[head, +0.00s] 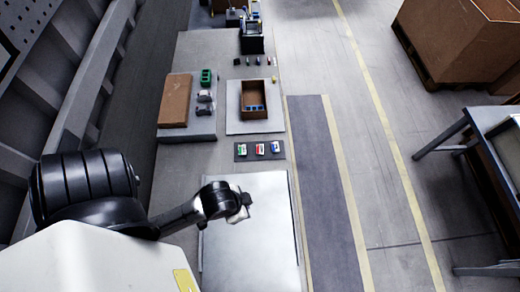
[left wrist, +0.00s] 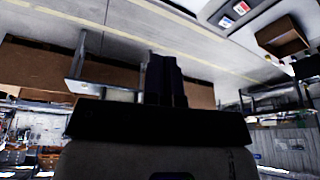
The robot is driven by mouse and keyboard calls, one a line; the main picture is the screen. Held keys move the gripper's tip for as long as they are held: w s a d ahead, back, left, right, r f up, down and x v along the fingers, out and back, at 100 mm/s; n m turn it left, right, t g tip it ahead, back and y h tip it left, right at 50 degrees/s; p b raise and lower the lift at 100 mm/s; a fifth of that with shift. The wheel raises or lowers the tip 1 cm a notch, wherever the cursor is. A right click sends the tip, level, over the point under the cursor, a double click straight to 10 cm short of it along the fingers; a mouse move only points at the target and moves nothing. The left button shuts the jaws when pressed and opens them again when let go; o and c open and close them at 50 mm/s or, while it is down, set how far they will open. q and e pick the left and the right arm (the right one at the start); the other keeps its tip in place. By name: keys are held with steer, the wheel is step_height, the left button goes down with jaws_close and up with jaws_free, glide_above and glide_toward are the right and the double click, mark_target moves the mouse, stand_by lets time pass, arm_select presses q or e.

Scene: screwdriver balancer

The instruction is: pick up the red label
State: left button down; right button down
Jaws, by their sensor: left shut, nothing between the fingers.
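The red label (head: 260,149) lies on a small dark mat (head: 250,158) in the head view, between a green label (head: 242,149) and a blue label (head: 275,147). A red-marked label also shows near the top right of the left wrist view (left wrist: 226,21), beside a blue one (left wrist: 240,8). My left gripper (head: 247,199) is above the pale metal panel, on the near side of the mat and apart from the labels. Its dark fingers are together and empty in the left wrist view (left wrist: 165,80). My right gripper is not in view.
Beyond the mat stands an open brown box (head: 254,87) with blue items inside. A brown board (head: 175,101) and green part (head: 206,76) are at the left. The pale panel (head: 250,245) is bare. A metal-framed table (head: 445,140) stands at the right.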

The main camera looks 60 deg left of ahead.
arm_select(q)
steer(key=c, duration=1.5)
jaws_free()
steer(key=shift+w+a, duration=0.15)
steer(key=o, duration=1.4)
steer(key=shift+d, duration=0.25)
steer(key=shift+a, duration=0.2)
